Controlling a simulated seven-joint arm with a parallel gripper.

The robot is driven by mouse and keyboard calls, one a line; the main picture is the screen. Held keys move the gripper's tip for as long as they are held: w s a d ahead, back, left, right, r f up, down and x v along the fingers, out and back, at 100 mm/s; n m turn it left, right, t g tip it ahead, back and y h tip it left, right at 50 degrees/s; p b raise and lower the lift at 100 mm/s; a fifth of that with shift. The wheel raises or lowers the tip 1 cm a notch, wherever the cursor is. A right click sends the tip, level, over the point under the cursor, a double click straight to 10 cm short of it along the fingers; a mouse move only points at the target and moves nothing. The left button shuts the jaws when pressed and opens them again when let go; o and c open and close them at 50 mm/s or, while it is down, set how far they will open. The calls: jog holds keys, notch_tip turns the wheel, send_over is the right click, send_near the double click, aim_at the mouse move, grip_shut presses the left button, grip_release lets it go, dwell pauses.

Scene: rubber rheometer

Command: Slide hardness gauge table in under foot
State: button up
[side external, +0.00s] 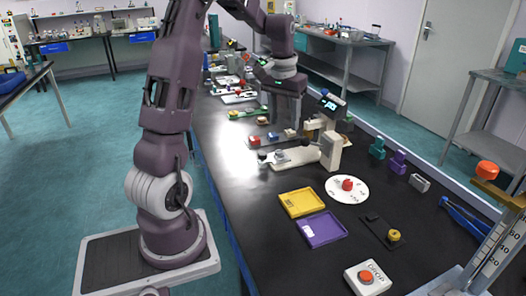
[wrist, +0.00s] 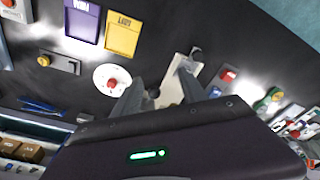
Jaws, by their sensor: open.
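The hardness gauge (side external: 331,150) is a cream stand with a tilted dark display on top, at mid-bench in the side external view. Its cream base or table (side external: 308,154) reaches out to the left with a small dark knob at its end and a grey piece on it. In the wrist view the cream table (wrist: 174,70) lies between and beyond my fingertips, with a dark piece near its far end. My gripper (wrist: 158,88) is open and empty above it, pointing down. In the side external view it (side external: 285,118) hangs above the table. The foot is hidden or too small to make out.
A yellow tray (side external: 301,203) and a purple tray (side external: 321,229) lie nearer the camera. A white disc (side external: 333,188) with a red knob sits beside the gauge. More small devices line the bench behind.

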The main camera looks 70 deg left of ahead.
jog(key=n+g, duration=0.1)
jog(key=n, duration=0.1)
send_over(262, 153)
jog(key=shift+h, duration=0.4)
jog(key=f, duration=0.9)
jog(key=shift+d+f, duration=0.15)
jog(key=shift+d, duration=0.05)
notch_tip(262, 153, down, 7)
jog(key=shift+a+f, duration=0.1)
jog(key=shift+f, duration=0.05)
grip_shut()
